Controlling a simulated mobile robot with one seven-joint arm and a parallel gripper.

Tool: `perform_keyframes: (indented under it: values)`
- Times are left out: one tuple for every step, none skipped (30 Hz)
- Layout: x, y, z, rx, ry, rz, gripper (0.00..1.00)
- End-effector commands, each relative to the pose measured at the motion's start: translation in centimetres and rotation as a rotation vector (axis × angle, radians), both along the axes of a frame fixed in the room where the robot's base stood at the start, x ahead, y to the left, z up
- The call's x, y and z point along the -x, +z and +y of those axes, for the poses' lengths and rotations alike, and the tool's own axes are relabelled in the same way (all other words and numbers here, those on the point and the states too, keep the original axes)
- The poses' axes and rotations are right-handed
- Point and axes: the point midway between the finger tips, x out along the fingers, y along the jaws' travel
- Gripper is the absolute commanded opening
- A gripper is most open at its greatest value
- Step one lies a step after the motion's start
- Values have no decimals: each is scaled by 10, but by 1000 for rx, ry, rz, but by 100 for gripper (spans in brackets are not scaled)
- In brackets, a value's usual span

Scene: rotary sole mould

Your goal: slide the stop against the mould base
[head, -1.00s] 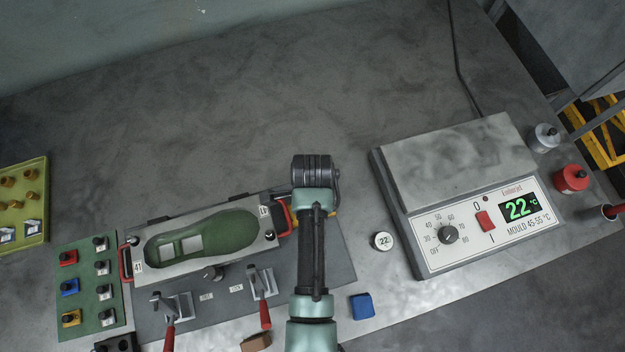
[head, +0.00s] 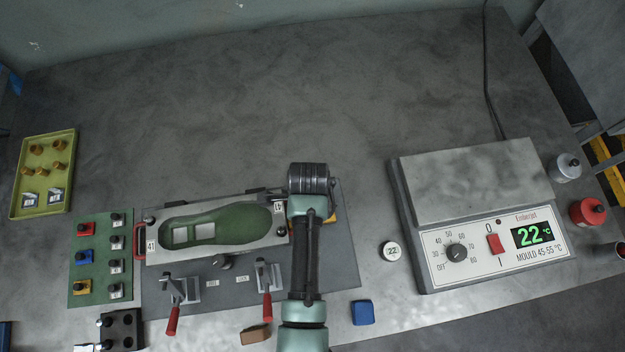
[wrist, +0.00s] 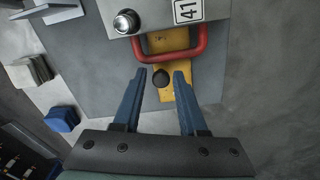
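In the head view the stop (head: 298,211) is mostly hidden by my arm. The mould (head: 153,256), a grey block with a green sole cavity and "41" labels, shows its end in the wrist view (wrist: 145,28).
Two red-handled toggle clamps (head: 174,318) (head: 267,305) stand in front of the mould. A blue block (head: 363,312), a round "22" disc (head: 391,251) and a heater box (head: 480,190) reading 22 °C are to the right. A green board (head: 100,292) is left. The table behind is clear.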

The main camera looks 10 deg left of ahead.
Motion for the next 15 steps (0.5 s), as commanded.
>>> perform_keyframes:
  values:
    - [0,0,-1,1,-1,0,42]
    - [0,0,-1,1,-1,0,42]
    - [0,0,-1,1,-2,-1,42]
    - [0,0,-1,2,-2,-1,42]
    - [0,0,-1,2,-2,-1,42]
    - [0,1,-1,2,-2,-1,42]
    - [-1,2,-1,2,-3,-2,42]
    - [-1,4,-1,2,-3,-2,42]
    - [-1,7,-1,2,-3,-4,42]
    - [-1,10,-1,2,-3,-4,42]
    - [-1,14,-1,2,-3,-4,42]
    - [-1,20,-1,2,-3,-5,42]
    - [-1,26,-1,2,-3,-6,42]
    - [-1,31,-1,2,-2,-6,42]
    - [-2,40,-1,2,-2,-7,42]
